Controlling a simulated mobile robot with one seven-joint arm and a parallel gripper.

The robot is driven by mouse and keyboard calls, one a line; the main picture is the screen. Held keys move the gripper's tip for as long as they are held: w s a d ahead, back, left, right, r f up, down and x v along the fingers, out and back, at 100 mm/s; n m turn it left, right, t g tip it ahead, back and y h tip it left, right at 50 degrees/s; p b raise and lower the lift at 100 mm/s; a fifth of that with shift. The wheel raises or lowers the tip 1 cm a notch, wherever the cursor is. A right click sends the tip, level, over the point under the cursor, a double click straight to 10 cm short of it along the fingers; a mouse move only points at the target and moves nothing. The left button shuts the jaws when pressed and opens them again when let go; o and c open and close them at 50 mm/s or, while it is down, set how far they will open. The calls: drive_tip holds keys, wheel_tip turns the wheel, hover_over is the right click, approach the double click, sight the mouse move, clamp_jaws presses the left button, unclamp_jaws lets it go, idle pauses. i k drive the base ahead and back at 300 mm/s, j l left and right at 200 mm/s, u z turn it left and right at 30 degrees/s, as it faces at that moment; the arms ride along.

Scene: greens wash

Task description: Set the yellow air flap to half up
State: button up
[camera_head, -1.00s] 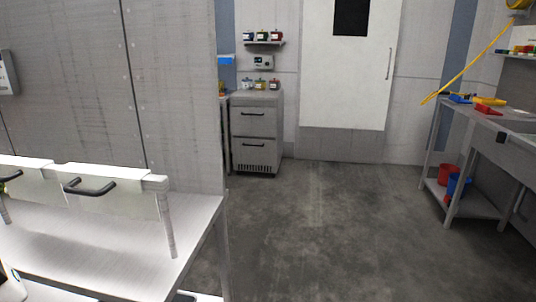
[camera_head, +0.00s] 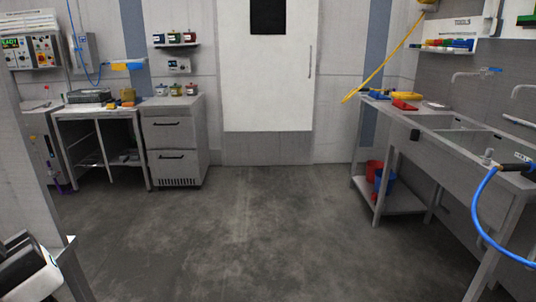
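I cannot make out a yellow air flap in the head view. A yellow part (camera_head: 428,4) is cut off by the top edge at the upper right, and I cannot tell what it is. A white and black part of my own arm shows at the lower left corner. My gripper's fingertips do not show.
A white door (camera_head: 268,95) stands at the back. A drawer cabinet (camera_head: 172,145) and a bench (camera_head: 98,113) are on the left. A sink counter (camera_head: 420,120) with a blue hose (camera_head: 478,215) is on the right. The floor (camera_head: 265,220) between is clear.

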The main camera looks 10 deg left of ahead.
sight(115, 66)
drive_tip(key=i+l+u, duration=0.1)
drive_tip(key=i, duration=0.5)
drive_tip(key=i+l+u, duration=0.15)
drive_tip(key=i, duration=0.45)
drive_tip(key=i+l+u, duration=0.15)
drive_tip(key=i, duration=1.1)
drive_tip(key=i+u, duration=0.25)
drive_tip(key=i, duration=0.35)
drive_tip(key=i+u, duration=0.3)
drive_tip(key=i, duration=0.3)
drive_tip(key=i+u, duration=0.15)
drive_tip(key=i, duration=0.35)
drive_tip(key=i+u, duration=0.15)
drive_tip(key=i, duration=0.3)
drive_tip(key=i+u, duration=0.15)
drive_tip(key=i, duration=0.35)
drive_tip(key=i+l+u, duration=0.15)
drive_tip(key=i, duration=0.35)
drive_tip(key=i+l+u, duration=0.15)
drive_tip(key=i, duration=0.3)
drive_tip(key=i+l+u, duration=0.15)
drive_tip(key=i+l, duration=0.15)
drive_tip(key=i, duration=0.15)
drive_tip(key=i+j+z, duration=0.3)
drive_tip(key=i+j, duration=0.75)
